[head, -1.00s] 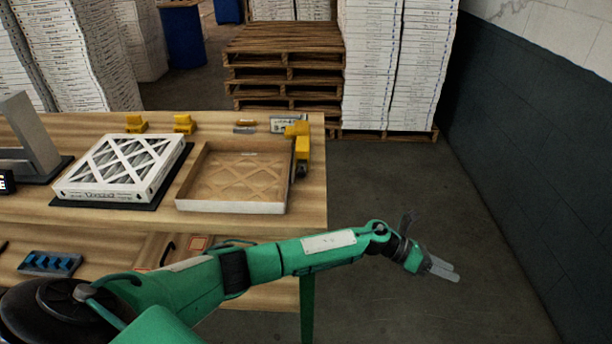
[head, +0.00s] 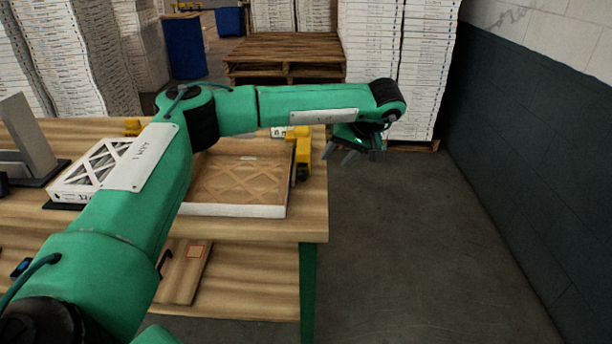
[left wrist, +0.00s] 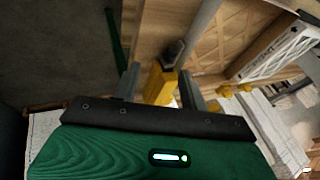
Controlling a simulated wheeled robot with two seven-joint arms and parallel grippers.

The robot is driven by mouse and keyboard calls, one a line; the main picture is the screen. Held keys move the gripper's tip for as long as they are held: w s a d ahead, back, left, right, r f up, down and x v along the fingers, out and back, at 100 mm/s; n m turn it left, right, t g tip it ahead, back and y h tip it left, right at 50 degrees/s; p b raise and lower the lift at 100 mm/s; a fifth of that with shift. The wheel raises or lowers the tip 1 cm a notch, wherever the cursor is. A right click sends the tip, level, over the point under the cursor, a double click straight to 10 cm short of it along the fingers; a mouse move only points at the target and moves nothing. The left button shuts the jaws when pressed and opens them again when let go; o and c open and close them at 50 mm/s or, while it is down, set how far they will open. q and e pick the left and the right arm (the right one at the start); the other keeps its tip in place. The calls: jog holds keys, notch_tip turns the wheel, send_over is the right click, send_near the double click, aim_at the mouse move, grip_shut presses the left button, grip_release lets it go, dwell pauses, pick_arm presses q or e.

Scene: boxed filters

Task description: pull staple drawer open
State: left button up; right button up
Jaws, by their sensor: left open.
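A yellow stapler-like tool (head: 302,146) with a dark lower end is at the right edge of the wooden table, beside the shallow open box. I cannot make out a separate staple drawer on it. In the left wrist view the yellow tool (left wrist: 158,84) with a dark grey end appears between my fingers in the picture, and I see no clear contact. My left gripper (head: 362,154) is open, just right of the tool, past the table edge, with its fingers pointing down. My right gripper is not in view.
The open box (head: 235,211) holds a filter with a brown lattice. A white boxed filter (head: 85,180) lies to its left, partly behind my arm. A lower shelf (head: 245,285) carries a wooden board. Floor right of the table is clear; pallets stand behind.

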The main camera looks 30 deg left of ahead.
aim_at(304, 176)
pick_arm(q)
jog(key=shift+y, duration=0.3)
jog(key=x, duration=0.4)
jog(key=a+r+p+x, duration=0.1)
jog(key=x, duration=0.4)
jog(key=a+x, duration=0.1)
jog(key=x, duration=0.3)
jog(key=shift+s+a, duration=0.1)
jog(key=shift+a, duration=0.1)
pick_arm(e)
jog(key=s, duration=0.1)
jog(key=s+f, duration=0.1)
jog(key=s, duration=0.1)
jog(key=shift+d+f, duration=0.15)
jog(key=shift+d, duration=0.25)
pick_arm(q)
jog(key=shift+c, duration=0.3)
grip_shut()
